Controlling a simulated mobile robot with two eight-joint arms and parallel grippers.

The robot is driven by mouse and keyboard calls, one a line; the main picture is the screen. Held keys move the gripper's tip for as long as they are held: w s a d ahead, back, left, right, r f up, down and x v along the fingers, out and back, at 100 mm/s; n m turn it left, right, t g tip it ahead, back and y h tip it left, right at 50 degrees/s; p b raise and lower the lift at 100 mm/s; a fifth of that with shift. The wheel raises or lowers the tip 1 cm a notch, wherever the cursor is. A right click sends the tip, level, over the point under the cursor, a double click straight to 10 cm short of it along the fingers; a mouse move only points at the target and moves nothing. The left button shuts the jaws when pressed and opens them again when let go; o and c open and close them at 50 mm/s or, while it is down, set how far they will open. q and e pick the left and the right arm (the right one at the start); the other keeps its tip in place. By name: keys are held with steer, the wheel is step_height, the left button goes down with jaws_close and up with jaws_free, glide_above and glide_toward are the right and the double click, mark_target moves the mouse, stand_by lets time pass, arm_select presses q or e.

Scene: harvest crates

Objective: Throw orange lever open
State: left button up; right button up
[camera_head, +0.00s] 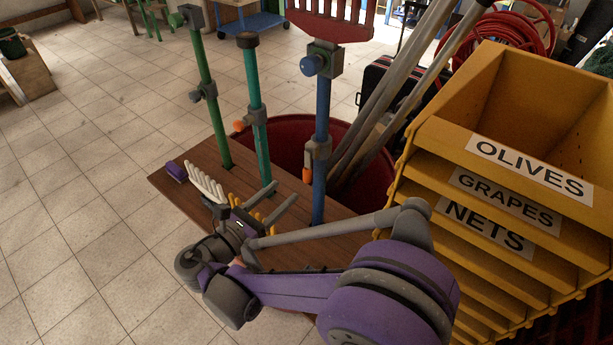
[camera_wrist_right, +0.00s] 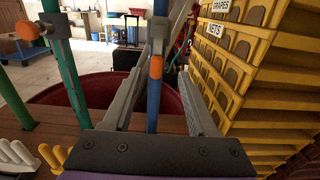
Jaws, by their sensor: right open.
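An orange-tipped lever (camera_head: 307,174) hangs down along the blue post at its grey clamp; it also shows in the right wrist view (camera_wrist_right: 156,67). Another orange tip (camera_head: 239,126) sticks out to the left from the clamp on the teal post and shows at the left of the right wrist view (camera_wrist_right: 27,30). My right gripper (camera_head: 275,198) is open and empty, low in front of the blue post. In the right wrist view its fingers (camera_wrist_right: 165,70) frame the blue post and lever, apparently without touching them. My left gripper is not in view.
The posts stand on a brown wooden board (camera_head: 190,197). White finger-like pieces (camera_head: 205,183) and yellow ones stand beside my gripper. Behind are a red tub (camera_head: 290,135) and leaning grey poles (camera_head: 400,95). Stacked yellow crates (camera_head: 450,130) close off the right. Tiled floor is clear at left.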

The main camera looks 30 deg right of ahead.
mark_target(304, 172)
steer(key=x, duration=1.1)
steer(key=shift+w+a+f+p, duration=0.1)
steer(key=shift+w+p, duration=0.15)
steer(key=shift+p, duration=0.15)
jaws_close()
stand_by(0.7)
